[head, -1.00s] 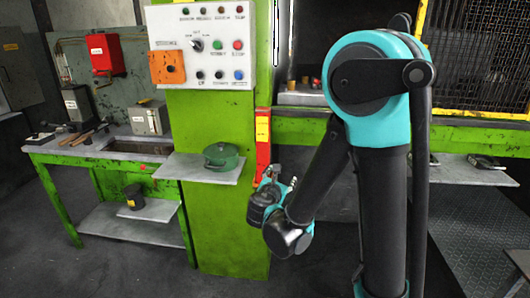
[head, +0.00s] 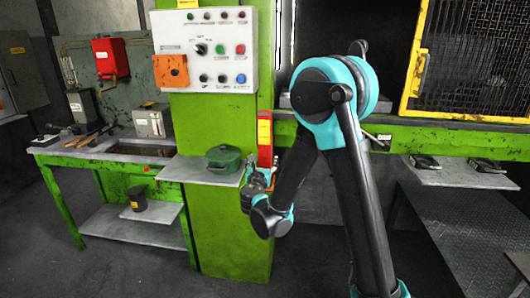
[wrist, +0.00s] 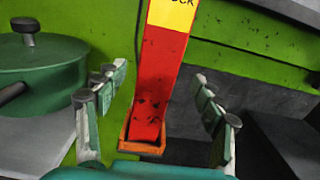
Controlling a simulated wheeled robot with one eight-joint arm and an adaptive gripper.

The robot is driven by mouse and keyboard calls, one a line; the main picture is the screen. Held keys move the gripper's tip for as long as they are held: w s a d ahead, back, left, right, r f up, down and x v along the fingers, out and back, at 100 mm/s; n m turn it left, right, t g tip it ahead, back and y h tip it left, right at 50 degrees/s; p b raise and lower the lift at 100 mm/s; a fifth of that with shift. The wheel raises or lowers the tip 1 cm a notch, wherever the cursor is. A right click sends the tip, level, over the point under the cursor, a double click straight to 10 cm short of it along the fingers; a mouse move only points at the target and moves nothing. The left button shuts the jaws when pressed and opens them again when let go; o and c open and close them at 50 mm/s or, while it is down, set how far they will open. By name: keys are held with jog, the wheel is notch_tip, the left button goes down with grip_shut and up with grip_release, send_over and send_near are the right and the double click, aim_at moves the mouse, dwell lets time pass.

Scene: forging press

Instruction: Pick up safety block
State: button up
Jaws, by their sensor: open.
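The safety block (head: 265,138) is a tall red bar with a yellow label near its top. It stands upright against the right side of the green press column. In the wrist view the block (wrist: 156,75) rises from a small orange holder (wrist: 128,140) at its foot. My gripper (head: 262,172) is open at the block's lower part. In the wrist view my open gripper (wrist: 162,88) has one finger on each side of the block, with gaps showing on both sides. My wrist hides the block's lower end in the head view.
A green lidded pot (head: 223,158) stands on a grey shelf (head: 190,171) just left of the block. A control panel (head: 204,50) is above it. A green workbench (head: 110,158) with tools is at left. A mesh guard (head: 475,60) is at right.

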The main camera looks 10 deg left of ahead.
aim_at(264, 157)
jog(key=shift+w+f, duration=0.15)
jog(key=shift+w, duration=1.35)
jog(key=shift+w+f, duration=0.1)
jog(key=shift+w, duration=1.4)
grip_shut()
